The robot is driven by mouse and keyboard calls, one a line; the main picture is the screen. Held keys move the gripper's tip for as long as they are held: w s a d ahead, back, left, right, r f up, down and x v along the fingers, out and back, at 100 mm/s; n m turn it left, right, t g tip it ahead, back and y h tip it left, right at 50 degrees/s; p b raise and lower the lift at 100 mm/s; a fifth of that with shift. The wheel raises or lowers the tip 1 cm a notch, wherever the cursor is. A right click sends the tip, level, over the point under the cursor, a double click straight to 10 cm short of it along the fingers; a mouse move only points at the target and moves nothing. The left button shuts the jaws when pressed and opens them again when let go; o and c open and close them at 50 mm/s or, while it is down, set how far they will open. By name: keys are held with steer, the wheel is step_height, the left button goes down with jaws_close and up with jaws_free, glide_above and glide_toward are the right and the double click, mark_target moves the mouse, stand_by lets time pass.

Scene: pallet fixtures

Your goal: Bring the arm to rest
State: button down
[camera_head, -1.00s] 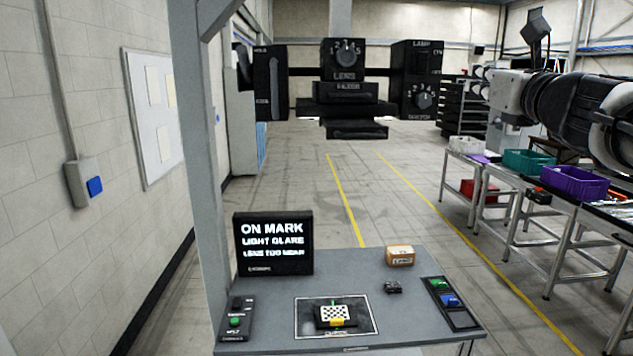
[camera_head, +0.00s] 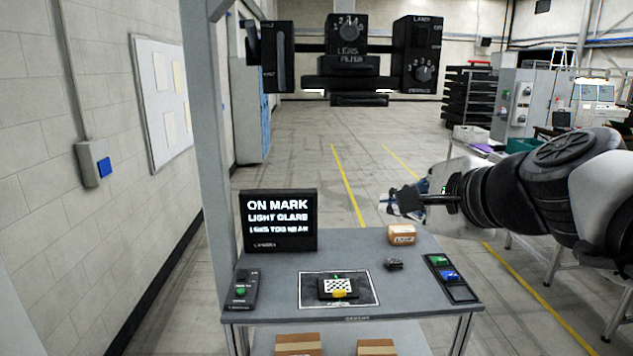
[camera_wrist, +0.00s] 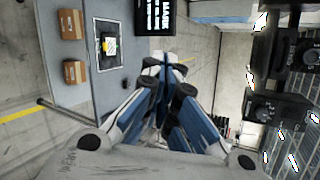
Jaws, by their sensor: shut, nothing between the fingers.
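My gripper (camera_head: 402,200) is at the right in the head view, at the end of my arm, which reaches in from the right edge. It is above and to the right of the grey inspection table (camera_head: 300,265) and touches nothing that I can see. In the wrist view my gripper (camera_wrist: 166,62) has its blue-and-white fingers drawn together, with nothing held between them. The table also shows at the upper left of the wrist view (camera_wrist: 108,80), turned sideways.
A screen (camera_head: 278,221) reads "ON MARK, LIGHT GLARE". A checkered plate (camera_head: 340,287), a small box (camera_head: 401,234) and a button panel (camera_head: 450,277) sit on the table. Lens and lamp controls (camera_head: 349,58) hang overhead. Two boxes (camera_head: 298,344) (camera_head: 376,347) lie lower down.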

steer(key=s+f+n+g+h+b, duration=0.2)
steer(key=s+f+n+g, duration=0.1)
steer(key=s+f+n, duration=0.6)
steer(key=s+d+f+n+g+h+b, duration=0.1)
steer(key=s+f+n+g, duration=0.3)
steer(key=s+f+n, duration=0.5)
steer(key=s+f+b, duration=0.1)
steer(key=s+f, duration=0.2)
steer(key=f, duration=0.2)
steer(key=s+f+h, duration=0.1)
steer(key=s+f, duration=0.2)
steer(key=f, duration=0.3)
steer(key=shift+d+b, duration=0.25)
steer(key=shift+b, duration=0.1)
